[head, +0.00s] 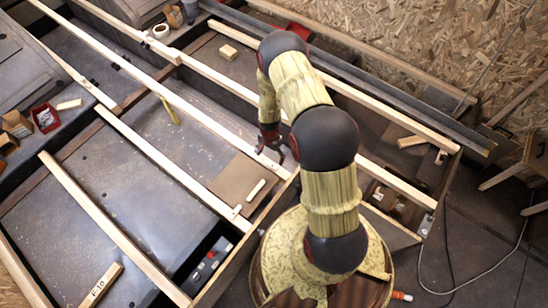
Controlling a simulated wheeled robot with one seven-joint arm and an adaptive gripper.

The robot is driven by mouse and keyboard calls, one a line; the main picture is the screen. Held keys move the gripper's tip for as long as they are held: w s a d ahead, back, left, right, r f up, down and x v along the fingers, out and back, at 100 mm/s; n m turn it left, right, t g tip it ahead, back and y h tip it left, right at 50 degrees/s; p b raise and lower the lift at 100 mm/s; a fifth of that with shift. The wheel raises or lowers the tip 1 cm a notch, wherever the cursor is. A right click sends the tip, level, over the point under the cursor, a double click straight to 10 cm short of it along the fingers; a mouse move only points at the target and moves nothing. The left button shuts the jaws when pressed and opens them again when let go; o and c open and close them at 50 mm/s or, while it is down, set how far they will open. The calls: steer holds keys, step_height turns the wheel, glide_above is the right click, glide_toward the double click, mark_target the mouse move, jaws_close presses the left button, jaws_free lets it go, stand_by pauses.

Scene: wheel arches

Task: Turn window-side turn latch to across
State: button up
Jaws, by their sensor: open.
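My gripper (270,153) shows at the end of my yellow and black arm. Its dark fingers are apart and nothing shows between them. It hangs over the frame near a long pale rail, left of my arm. I cannot tell for sure which part is the window-side turn latch. A small pale bar (256,190) lies on a brown panel (238,180), just below my gripper in the picture. Another small pale fitting (441,157) sits by the right end of a rail. My arm hides part of the frame.
Long pale wooden rails (165,165) cross the dark framed bays. A red box (46,118) stands at the left, and a labelled wood block (101,285) lies at the lower left. A wooden stool (530,165) stands at the right. A cable (480,285) lies on the floor.

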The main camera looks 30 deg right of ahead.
mark_target(270, 164)
steer(key=shift+w, duration=0.1)
steer(key=shift+f+m, duration=0.3)
step_height(270, 164, down, 7)
steer(key=shift+f+b, duration=0.1)
steer(key=shift+b, duration=1.15)
steer(key=shift+c, duration=0.8)
steer(key=c, duration=1)
